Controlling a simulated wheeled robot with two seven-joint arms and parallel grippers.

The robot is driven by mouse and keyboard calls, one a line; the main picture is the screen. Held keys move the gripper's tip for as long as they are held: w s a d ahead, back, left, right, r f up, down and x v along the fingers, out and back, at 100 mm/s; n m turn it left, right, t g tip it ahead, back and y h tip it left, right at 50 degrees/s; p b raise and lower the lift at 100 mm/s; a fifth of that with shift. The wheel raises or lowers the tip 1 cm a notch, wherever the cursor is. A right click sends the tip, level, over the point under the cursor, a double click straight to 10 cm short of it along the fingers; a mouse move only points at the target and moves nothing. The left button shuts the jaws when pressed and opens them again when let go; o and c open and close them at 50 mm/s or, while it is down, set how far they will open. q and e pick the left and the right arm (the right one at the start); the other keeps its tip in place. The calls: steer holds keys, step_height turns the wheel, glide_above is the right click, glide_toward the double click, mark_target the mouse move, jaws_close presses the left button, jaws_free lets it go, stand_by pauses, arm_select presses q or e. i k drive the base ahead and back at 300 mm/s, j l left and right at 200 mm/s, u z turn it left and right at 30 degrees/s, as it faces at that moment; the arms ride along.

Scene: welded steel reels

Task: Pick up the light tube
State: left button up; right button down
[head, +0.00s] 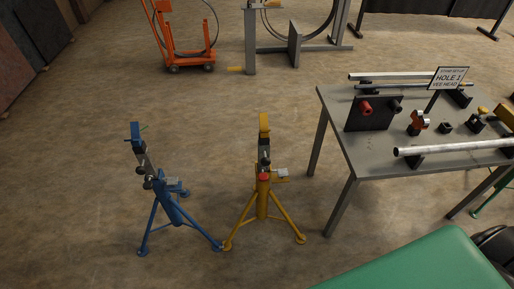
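A long pale grey metal tube (450,147) lies across the front of the grey steel table (362,160) at the right. It rests on low dark supports, and its right end runs out of the picture. Another pale tube (390,76) lies along the table's far edge, with a thinner rod (408,86) just in front of it. I cannot tell from colour alone which one is the light tube. Neither of my grippers can be made out in the head view.
A sign (449,78) stands on the table beside a dark plate (372,113) and small fittings. A blue stand (166,200) and a yellow stand (262,190) stand left of the table. A green surface (420,265) fills the bottom right. An orange trolley (182,38) stands behind. Floor at left is clear.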

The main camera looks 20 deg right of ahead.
mark_target(437, 149)
steer(key=z, duration=2.25)
steer(key=u, duration=2.7)
steer(key=z, duration=2.45)
